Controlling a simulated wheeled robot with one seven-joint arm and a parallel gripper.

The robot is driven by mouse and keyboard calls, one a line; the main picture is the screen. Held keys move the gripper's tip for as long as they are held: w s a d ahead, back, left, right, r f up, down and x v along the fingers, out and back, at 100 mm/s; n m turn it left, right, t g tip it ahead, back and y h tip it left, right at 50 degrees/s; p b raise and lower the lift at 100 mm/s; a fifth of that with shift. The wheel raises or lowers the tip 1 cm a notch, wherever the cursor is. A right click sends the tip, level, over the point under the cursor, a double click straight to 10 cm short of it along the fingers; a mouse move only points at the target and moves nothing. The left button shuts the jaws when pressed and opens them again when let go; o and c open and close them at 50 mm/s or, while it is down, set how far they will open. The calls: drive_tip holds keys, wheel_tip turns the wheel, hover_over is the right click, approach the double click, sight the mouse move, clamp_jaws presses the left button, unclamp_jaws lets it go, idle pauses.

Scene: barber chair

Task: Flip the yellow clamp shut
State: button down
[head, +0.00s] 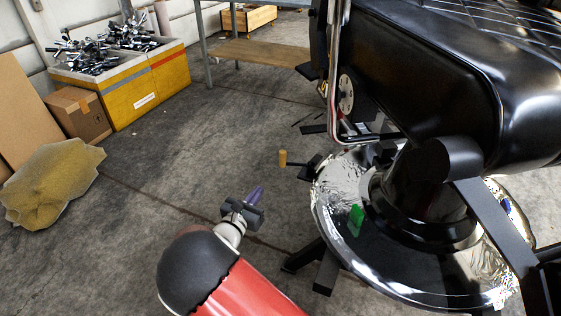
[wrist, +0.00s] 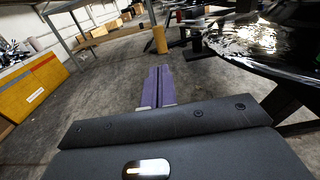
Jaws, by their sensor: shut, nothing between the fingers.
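The yellow clamp shows as a small upright yellow cylinder (head: 282,158) at the end of a dark bar, left of the chair's round base. It also shows in the wrist view (wrist: 160,40), at the top middle, beyond the fingertips. My gripper (head: 258,189) has purple fingers, which lie side by side and closed in the wrist view (wrist: 159,70). It is empty and apart from the yellow cylinder, nearer to my body and lower left of it in the head view. How the clamp's joint is built is too small to tell.
The black barber chair (head: 430,80) stands on a shiny round base (head: 340,190) at the right. A green piece (head: 356,220) shows on the base. Dark legs (head: 325,270) stick out below it. Yellow bins (head: 150,100) and a cardboard box (head: 78,113) stand far left. The floor between is clear.

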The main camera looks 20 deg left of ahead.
sight(281, 159)
drive_tip(key=w, duration=0.4)
drive_tip(key=w+d, duration=0.1)
drive_tip(key=w, duration=0.9)
drive_tip(key=shift+d, duration=0.15)
